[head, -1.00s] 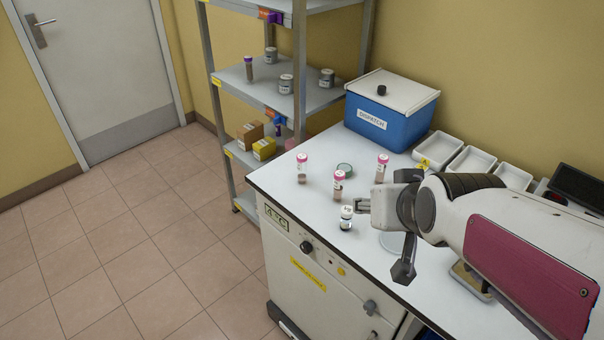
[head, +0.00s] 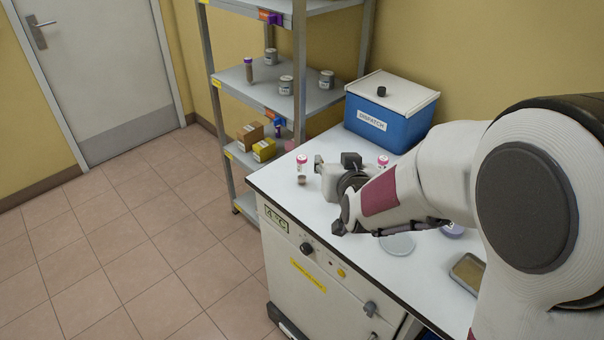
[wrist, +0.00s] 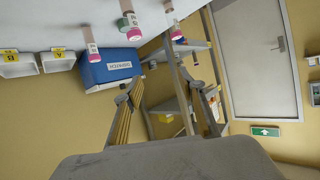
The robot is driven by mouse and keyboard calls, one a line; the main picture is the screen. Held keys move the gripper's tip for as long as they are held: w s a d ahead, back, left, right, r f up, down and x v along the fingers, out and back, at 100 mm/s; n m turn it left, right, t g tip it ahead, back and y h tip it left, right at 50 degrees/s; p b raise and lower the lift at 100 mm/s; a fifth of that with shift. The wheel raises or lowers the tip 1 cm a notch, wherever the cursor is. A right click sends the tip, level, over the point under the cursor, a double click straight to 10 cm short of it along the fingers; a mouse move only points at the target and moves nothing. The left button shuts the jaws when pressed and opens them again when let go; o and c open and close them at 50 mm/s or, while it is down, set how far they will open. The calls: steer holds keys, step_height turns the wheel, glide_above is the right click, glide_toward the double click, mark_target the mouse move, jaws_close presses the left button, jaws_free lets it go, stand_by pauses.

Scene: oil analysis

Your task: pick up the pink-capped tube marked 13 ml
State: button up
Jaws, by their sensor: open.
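Three pink-capped tubes hang from the upper part of the upside-down wrist view: a left one (wrist: 91,45), a middle one (wrist: 133,31) and a right one (wrist: 177,35). Their volume marks are too small to read, so I cannot tell which is 13 ml. In the head view one pink-capped tube (head: 302,161) stands left of my gripper and another (head: 383,160) shows just behind my arm; the third is hidden. My gripper (wrist: 167,94) is open, with nothing between its fingers. In the head view it is over the bench near the tubes.
The white bench top (head: 270,180) holds a blue dispatch box (head: 390,122) at the back. White trays (wrist: 58,60) marked A and B stand beside it. A grey shelf rack (head: 300,80) stands at the bench's far left. A clear round dish (head: 398,245) lies below my arm.

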steer(key=w+a+f+t, duration=0.2)
steer(key=w+a+f, duration=0.1)
steer(key=w+f, duration=0.2)
steer(key=t, duration=0.3)
glide_toward(302, 161)
steer(key=shift+w+d+n, duration=0.2)
steer(key=shift+w+n, duration=0.1)
steer(key=shift+w, duration=0.8)
steer(key=shift+w, duration=0.1)
steer(key=shift+w+a+f, duration=0.1)
steer(key=shift+w+a, duration=0.05)
steer(key=shift+w, duration=1.05)
steer(key=shift+w+a, duration=0.25)
steer(key=shift+w, duration=1)
steer(key=shift+w+a, duration=0.25)
steer(key=shift+w, duration=1.05)
